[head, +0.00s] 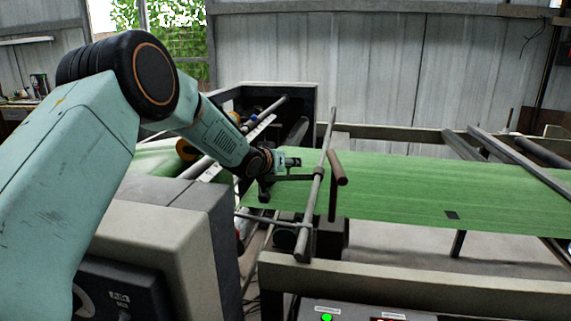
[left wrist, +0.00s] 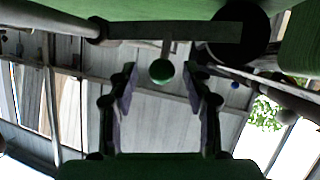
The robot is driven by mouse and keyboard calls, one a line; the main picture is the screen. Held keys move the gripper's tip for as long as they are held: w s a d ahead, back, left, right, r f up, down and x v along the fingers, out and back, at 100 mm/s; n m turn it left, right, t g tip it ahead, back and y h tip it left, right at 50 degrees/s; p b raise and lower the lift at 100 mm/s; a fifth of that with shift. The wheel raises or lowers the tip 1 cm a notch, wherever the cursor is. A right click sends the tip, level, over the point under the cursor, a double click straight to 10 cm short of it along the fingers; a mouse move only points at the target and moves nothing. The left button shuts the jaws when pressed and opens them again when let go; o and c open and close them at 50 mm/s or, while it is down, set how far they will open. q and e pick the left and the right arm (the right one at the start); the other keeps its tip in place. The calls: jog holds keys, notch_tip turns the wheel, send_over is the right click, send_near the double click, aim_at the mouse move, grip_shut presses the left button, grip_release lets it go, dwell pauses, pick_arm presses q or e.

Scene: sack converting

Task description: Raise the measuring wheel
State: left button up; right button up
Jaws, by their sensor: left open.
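In the left wrist view a dark round disc (left wrist: 240,38), which looks like the measuring wheel, is at the top right. A flat bar (left wrist: 160,31) runs left from it, and a short stem on it carries a round green knob (left wrist: 161,71). My left gripper (left wrist: 160,78) is open, and the knob shows between its fingertips, with no visible contact. In the head view my left gripper (head: 284,170) is over the near left part of the green web (head: 410,185), beside a grey cross rod (head: 318,185). The wheel cannot be made out clearly there. My right gripper is out of view.
A brown roller-like handle (head: 337,168) stands just right of the cross rod. A beige frame rail (head: 400,280) runs along the front, above a panel with a green button (head: 327,317). A grey machine housing (head: 155,240) stands below my left arm.

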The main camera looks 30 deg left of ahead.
pick_arm(q)
jog(key=shift+d, duration=0.1)
jog(key=shift+w+a+f, duration=0.2)
jog(key=shift+a+f, duration=0.05)
jog(key=shift+a, duration=0.05)
jog(key=shift+c, duration=0.6)
jog(key=shift+s+d+r, duration=0.1)
jog(key=shift+d+r, duration=0.1)
jog(key=c, duration=0.5)
grip_shut()
jog(key=shift+a, duration=0.1)
